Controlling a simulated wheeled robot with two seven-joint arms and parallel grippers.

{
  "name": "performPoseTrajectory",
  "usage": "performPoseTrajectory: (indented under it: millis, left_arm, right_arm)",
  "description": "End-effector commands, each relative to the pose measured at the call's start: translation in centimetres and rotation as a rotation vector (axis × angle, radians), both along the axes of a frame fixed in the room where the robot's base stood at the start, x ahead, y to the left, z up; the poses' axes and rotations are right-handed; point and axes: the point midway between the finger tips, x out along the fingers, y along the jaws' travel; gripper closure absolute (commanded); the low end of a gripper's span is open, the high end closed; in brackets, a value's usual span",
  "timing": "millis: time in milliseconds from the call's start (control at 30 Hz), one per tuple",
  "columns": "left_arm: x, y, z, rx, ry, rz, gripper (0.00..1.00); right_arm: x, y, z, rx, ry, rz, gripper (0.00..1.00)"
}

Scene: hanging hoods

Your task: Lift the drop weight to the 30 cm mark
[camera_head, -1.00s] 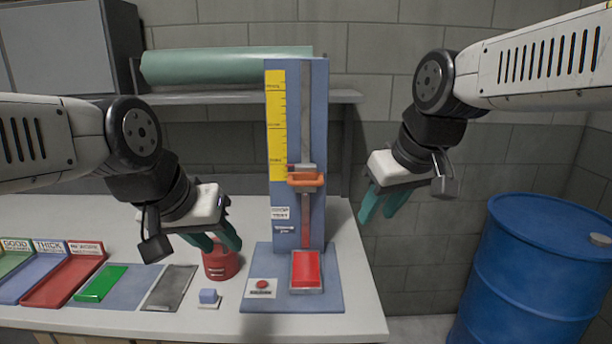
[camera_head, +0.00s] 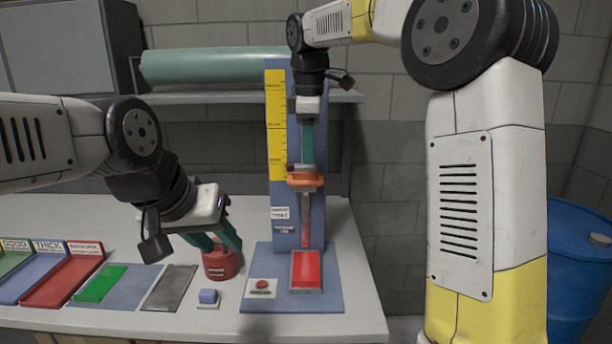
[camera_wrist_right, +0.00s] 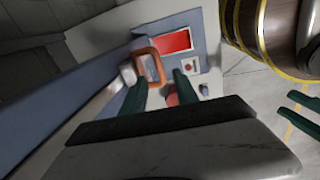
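The drop weight, a grey block with an orange loop handle (camera_head: 306,180), sits on the rail of the blue tester tower (camera_head: 283,215), near the bottom of the yellow scale (camera_head: 276,125). The scale's print is too small to read. My right gripper (camera_head: 307,165) points down just above the handle. In the right wrist view its green fingers (camera_wrist_right: 160,82) are apart, with the orange handle (camera_wrist_right: 158,68) just beyond them; I cannot tell if they touch it.
A red pad (camera_head: 306,268) and a red button (camera_head: 262,284) are on the tester base. Coloured trays (camera_head: 65,278), a green block (camera_head: 100,284) and a grey plate (camera_head: 170,288) lie left. A shelf with a green roll (camera_head: 220,66) hangs behind. A blue barrel (camera_head: 580,265) stands right.

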Motion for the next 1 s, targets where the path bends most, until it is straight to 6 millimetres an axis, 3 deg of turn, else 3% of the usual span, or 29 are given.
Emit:
performPoseTrajectory:
  millis: [167,600,967,1000]
  left_arm:
    - [0.0,0.0,0.0,0.0,0.0,0.0,0.64]
    - [0.0,0.0,0.0,0.0,0.0,0.0,0.64]
    - [0.0,0.0,0.0,0.0,0.0,0.0,0.64]
    - [0.0,0.0,0.0,0.0,0.0,0.0,0.64]
  right_arm:
    - [0.7,0.6,-0.9,-0.017,0.009,0.038,0.64]
    - [1.7,0.5,-7.1,-0.015,0.007,0.034,0.64]
    - [1.9,0.5,-7.8,-0.014,0.005,0.033,0.64]
    - [1.9,0.5,-7.8,-0.014,0.005,0.033,0.68]
